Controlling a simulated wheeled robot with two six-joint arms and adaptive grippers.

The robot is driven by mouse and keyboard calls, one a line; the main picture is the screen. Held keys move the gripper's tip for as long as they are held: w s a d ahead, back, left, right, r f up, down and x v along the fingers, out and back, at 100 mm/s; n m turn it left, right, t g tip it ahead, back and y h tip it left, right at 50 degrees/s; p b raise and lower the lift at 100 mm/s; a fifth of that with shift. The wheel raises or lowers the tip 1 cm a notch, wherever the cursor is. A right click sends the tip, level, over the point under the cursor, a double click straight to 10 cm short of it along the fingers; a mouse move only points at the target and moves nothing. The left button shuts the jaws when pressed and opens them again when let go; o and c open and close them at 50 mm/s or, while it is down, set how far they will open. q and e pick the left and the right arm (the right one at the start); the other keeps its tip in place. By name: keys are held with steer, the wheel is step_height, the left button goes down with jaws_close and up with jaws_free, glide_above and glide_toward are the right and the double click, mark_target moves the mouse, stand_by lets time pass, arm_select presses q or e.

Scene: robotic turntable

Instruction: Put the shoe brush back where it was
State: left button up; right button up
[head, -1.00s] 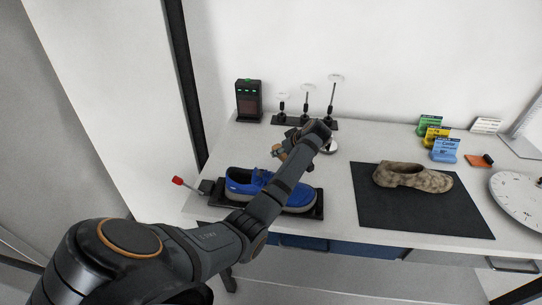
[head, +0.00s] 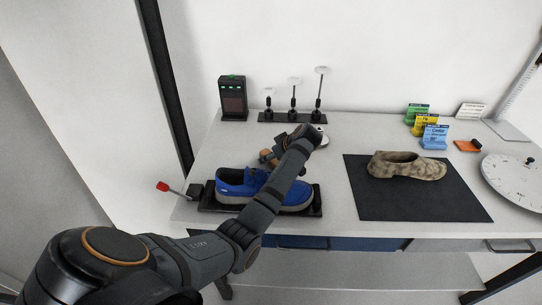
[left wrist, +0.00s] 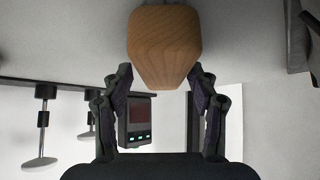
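The shoe brush shows in the head view as a small brown wooden piece (head: 268,156) sticking out from my left gripper (head: 284,155), just behind the blue shoe (head: 240,184). In the left wrist view its wooden body (left wrist: 165,40) sits between the fingertips of my left gripper (left wrist: 160,78), which close on its two sides. Its bristles are hidden. The blue shoe lies on a black tray (head: 317,203), partly behind my left arm. My right gripper is not in view.
A black box with green lights (head: 233,102) and a rack of upright stands (head: 293,116) are at the back. A brown spotted shoe (head: 405,166) lies on a dark mat (head: 420,203). Several coloured cards (head: 430,137) and a round dial (head: 515,182) are at the right.

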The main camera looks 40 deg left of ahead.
arm_select(q)
steer(key=shift+a, duration=0.15)
steer(key=b+v, duration=0.1)
steer(key=v, duration=1.1)
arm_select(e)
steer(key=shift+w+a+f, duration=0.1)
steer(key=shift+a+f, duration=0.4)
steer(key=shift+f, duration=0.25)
arm_select(q)
steer(key=shift+s, duration=0.1)
